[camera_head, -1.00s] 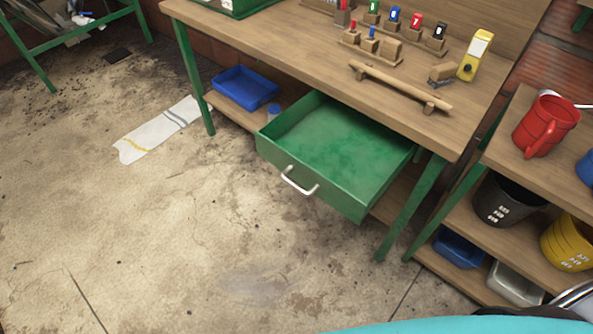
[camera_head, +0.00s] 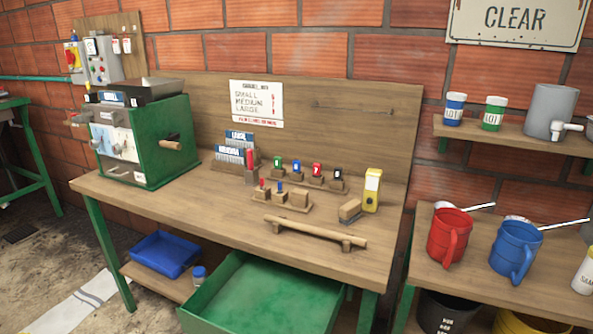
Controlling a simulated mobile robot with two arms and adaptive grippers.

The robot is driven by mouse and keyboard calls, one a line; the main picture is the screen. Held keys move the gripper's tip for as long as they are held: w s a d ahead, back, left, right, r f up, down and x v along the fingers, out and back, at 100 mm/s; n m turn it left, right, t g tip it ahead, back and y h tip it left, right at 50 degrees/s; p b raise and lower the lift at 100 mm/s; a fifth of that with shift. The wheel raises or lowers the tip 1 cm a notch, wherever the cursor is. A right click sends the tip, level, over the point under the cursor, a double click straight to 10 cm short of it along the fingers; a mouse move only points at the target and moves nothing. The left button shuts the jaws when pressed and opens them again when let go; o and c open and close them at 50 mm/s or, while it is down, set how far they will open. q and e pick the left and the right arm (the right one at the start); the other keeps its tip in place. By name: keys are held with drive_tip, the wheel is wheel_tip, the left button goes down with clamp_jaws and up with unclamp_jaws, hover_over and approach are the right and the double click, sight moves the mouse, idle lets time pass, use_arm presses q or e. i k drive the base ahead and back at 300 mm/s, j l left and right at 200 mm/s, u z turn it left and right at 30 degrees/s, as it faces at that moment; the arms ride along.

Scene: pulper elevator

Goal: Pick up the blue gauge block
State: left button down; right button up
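A small blue block (camera_head: 296,167) with a pale mark stands upright in a wooden holder on the workbench. It is in a row between a green block (camera_head: 277,162) and a red block (camera_head: 317,170), with a black block (camera_head: 337,173) at the right end. In front of this row, a smaller blue-topped piece (camera_head: 280,187) stands on a low wooden stand beside a red-topped one (camera_head: 263,184). I cannot tell for sure which blue piece is the gauge block. Neither of my grippers is in view.
A green drawer (camera_head: 265,296) stands open below the bench (camera_head: 180,205). A wooden rail (camera_head: 315,232) and a yellow device (camera_head: 372,190) are near the blocks. A green machine (camera_head: 170,150) stands left. Red (camera_head: 450,236) and blue (camera_head: 515,250) jugs stand right.

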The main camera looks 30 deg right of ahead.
sight(296, 163)
drive_tip(key=i+j+z, duration=0.1)
drive_tip(key=z, duration=0.4)
drive_tip(key=i+j+z, duration=0.15)
drive_tip(key=z, duration=0.35)
drive_tip(key=i+j+z, duration=0.2)
drive_tip(key=i+j, duration=0.15)
drive_tip(key=j, duration=0.3)
drive_tip(key=i+j+z, duration=0.1)
drive_tip(key=j, duration=0.25)
drive_tip(key=i+j+z, duration=0.1)
drive_tip(key=i+j, duration=0.15)
drive_tip(key=i+j+z, duration=0.1)
drive_tip(key=j, duration=0.4)
drive_tip(key=i+j+z, duration=0.1)
drive_tip(key=j, duration=0.25)
drive_tip(key=i, duration=0.05)
